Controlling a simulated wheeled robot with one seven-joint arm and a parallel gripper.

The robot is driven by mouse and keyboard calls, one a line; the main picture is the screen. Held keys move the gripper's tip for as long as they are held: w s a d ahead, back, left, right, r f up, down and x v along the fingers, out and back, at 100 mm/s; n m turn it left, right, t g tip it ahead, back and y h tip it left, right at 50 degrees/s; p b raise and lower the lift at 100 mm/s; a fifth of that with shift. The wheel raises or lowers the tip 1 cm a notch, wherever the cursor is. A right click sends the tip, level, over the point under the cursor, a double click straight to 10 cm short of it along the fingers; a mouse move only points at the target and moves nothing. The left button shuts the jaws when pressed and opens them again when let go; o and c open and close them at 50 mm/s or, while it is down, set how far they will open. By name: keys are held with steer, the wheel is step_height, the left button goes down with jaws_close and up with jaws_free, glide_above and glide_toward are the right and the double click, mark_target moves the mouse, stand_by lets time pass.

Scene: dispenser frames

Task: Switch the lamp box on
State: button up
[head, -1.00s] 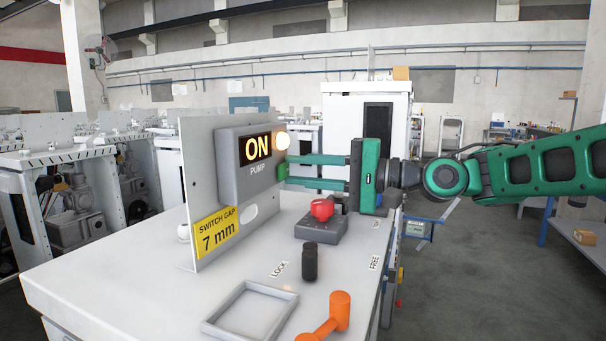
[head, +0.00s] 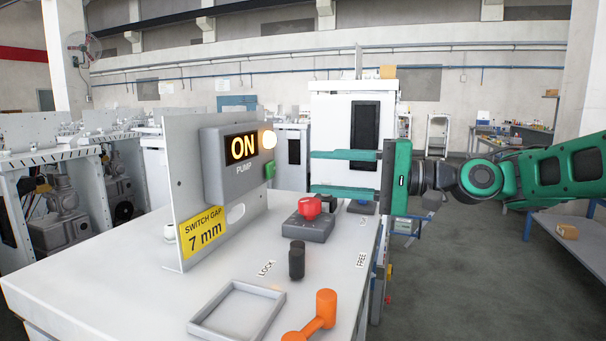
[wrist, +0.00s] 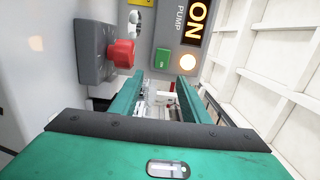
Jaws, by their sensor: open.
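The grey lamp box (head: 214,168) is fixed to an upright panel (head: 178,150) and reads "ON" above "PUMP". Its round lamp (head: 269,139) glows warm white. A green button (head: 269,170) sits on its side below the lamp; it also shows in the wrist view (wrist: 161,58). My gripper (head: 312,173) is open and empty, with its fingers pointing left at the box. The fingertips stand clear of the green button, to its right. In the wrist view the button lies between the two fingers, farther off.
A red knob on a grey base (head: 306,226) stands below my fingers. A black peg (head: 297,260), an empty grey tray (head: 238,312) and an orange handle (head: 318,318) are on the white bench top. A yellow label reads "SWITCH GAP 7 mm" (head: 203,234).

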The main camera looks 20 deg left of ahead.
steer(key=shift+d, duration=1.6)
